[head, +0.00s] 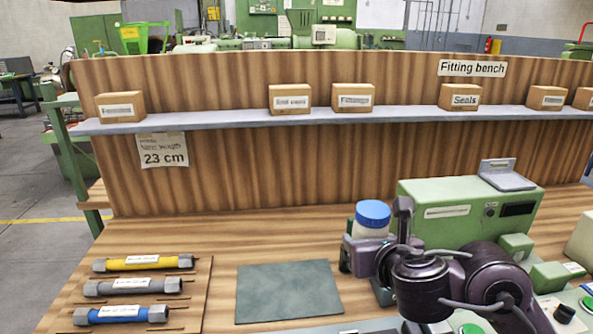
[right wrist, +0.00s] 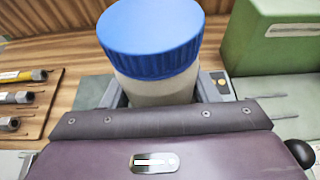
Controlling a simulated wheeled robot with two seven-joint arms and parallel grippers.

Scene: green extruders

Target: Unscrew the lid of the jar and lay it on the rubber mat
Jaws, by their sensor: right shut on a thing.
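The jar (head: 373,226) has a pale body and a ribbed blue lid (head: 373,213), and is upright at the right of the head view. The lid is on the jar. In the right wrist view the lid (right wrist: 150,38) fills the top middle, with the pale jar body (right wrist: 155,92) below it. My right gripper (head: 374,238) is shut on the jar body, below the lid. The jar's bottom is hidden, so I cannot tell whether it touches the bench. The dark green rubber mat (head: 288,292) lies flat and empty, left of the jar. My left gripper is not in view.
A green machine (head: 460,217) stands right behind my right arm. A board with yellow, grey and blue hoses (head: 120,313) lies at the left. A shelf (head: 220,119) with several small boxes runs along the back panel. Bare bench lies between the mat and the back panel.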

